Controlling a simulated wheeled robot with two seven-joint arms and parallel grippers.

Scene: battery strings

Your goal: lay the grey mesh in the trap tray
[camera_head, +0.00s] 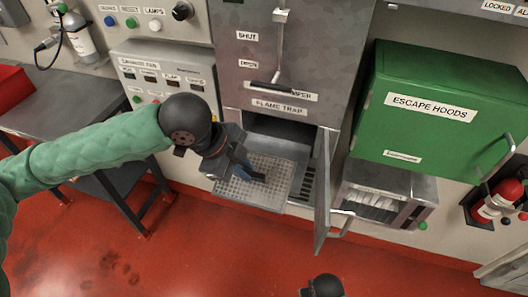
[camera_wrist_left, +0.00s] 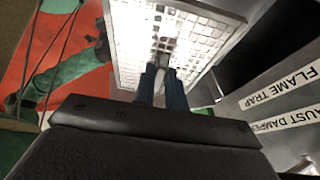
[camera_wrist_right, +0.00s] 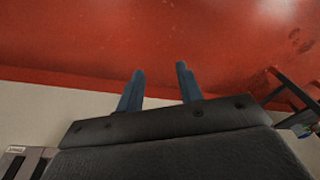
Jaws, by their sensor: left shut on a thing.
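The grey mesh (camera_head: 240,191) is a square perforated panel in front of the low opening under the flame trap label. My left gripper (camera_head: 250,174) is shut on the grip at the middle of the mesh; the left wrist view also shows the mesh (camera_wrist_left: 133,40) beyond the closed fingers (camera_wrist_left: 163,75). The trap tray (camera_head: 285,152) seems to be the grey surface in the opening, partly hidden behind the mesh. I cannot tell whether the mesh touches it. My right gripper (camera_wrist_right: 158,85) is open and empty, facing the red floor.
An open metal door (camera_head: 322,190) stands right of the opening. A green escape hoods cabinet (camera_head: 430,105) and a grey unit (camera_head: 385,195) are further right. A dark table (camera_head: 60,95) is at left. A fire extinguisher (camera_head: 497,202) hangs at far right. The red floor in front is clear.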

